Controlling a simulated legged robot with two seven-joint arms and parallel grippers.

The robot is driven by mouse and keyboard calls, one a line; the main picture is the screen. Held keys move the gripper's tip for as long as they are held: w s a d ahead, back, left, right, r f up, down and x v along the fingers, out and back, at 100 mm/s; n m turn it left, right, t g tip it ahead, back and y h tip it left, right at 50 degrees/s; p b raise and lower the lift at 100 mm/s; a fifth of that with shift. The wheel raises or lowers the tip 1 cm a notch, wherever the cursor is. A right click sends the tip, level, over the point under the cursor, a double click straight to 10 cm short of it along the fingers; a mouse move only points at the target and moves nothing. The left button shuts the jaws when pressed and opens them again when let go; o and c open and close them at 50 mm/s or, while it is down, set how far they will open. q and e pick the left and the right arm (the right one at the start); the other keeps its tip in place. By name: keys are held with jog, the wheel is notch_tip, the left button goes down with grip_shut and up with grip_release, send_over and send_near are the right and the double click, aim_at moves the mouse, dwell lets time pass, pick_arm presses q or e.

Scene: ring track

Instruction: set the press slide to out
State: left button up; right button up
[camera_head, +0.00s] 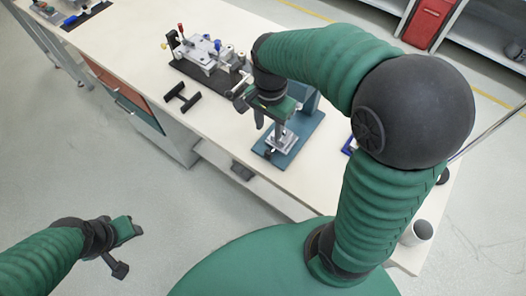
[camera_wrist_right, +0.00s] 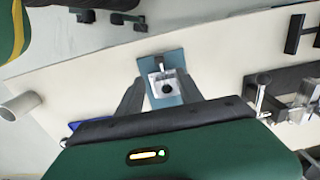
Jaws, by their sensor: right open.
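The press stands on the workbench with a flat teal base (camera_head: 268,150) and a teal upright (camera_head: 309,97). A silver block (camera_head: 283,141), which looks like the press slide, sits on the base. Contact cannot be told. My arm hides part of the press. My left gripper (camera_head: 130,250) is open and empty, away from the bench.
A fixture with clamps on a dark plate (camera_head: 190,70) stands left of the press, with a black H-shaped piece (camera_head: 182,97) in front. A blue item (camera_head: 348,146) lies right of the press. A white cylinder (camera_head: 417,233) stands near the bench's right end.

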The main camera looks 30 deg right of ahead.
aim_at(268, 152)
notch_tip(268, 152, down, 14)
jog(key=shift+r+b, duration=0.15)
jog(key=shift+b, duration=1)
jog(key=shift+c, duration=0.3)
grip_shut()
